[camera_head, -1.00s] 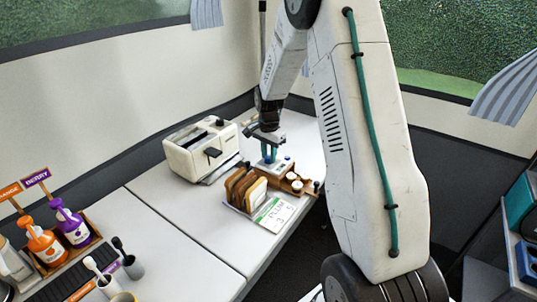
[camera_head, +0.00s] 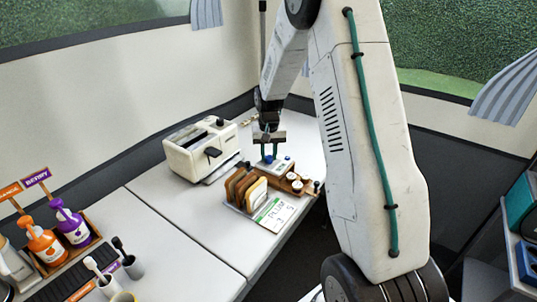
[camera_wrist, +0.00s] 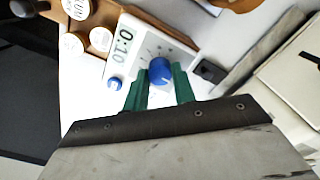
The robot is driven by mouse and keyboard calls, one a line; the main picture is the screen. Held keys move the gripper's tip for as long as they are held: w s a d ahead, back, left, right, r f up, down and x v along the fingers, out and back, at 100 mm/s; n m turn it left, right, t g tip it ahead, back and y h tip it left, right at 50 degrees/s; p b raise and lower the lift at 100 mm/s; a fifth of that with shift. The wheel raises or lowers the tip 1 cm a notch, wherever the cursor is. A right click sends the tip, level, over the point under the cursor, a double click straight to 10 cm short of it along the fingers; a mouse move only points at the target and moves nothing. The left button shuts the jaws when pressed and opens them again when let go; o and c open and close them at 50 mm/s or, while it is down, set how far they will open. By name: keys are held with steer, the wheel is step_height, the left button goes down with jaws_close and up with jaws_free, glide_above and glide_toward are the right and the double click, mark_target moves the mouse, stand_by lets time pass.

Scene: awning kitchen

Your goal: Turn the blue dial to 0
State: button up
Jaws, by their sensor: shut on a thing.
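The blue dial (camera_wrist: 160,72) sits on a white timer box (camera_wrist: 124,44) whose display appears to read 0:10, with tick marks around the dial. A smaller blue button (camera_wrist: 115,84) is beside the display. My gripper (camera_wrist: 161,82) has its two green fingers on either side of the dial, shut on it. In the head view the timer box (camera_head: 272,166) stands on the white counter behind the bread rack, with my gripper (camera_head: 271,154) pointing down over it. The dial's pointer is hard to read.
A cream toaster (camera_head: 200,150) stands left of the timer. A rack of bread slices (camera_head: 246,188) and a card marked PLUM (camera_head: 274,213) are in front. A wooden holder with round-lidded jars (camera_head: 296,183) is at its right. The front-left counter (camera_head: 180,225) has free room.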

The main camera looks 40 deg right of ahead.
mark_target(269, 157)
steer(key=shift+n, duration=0.5)
steer(key=o, duration=1)
step_height(269, 157, up, 8)
steer(key=shift+f, duration=0.1)
steer(key=shift+s, duration=0.1)
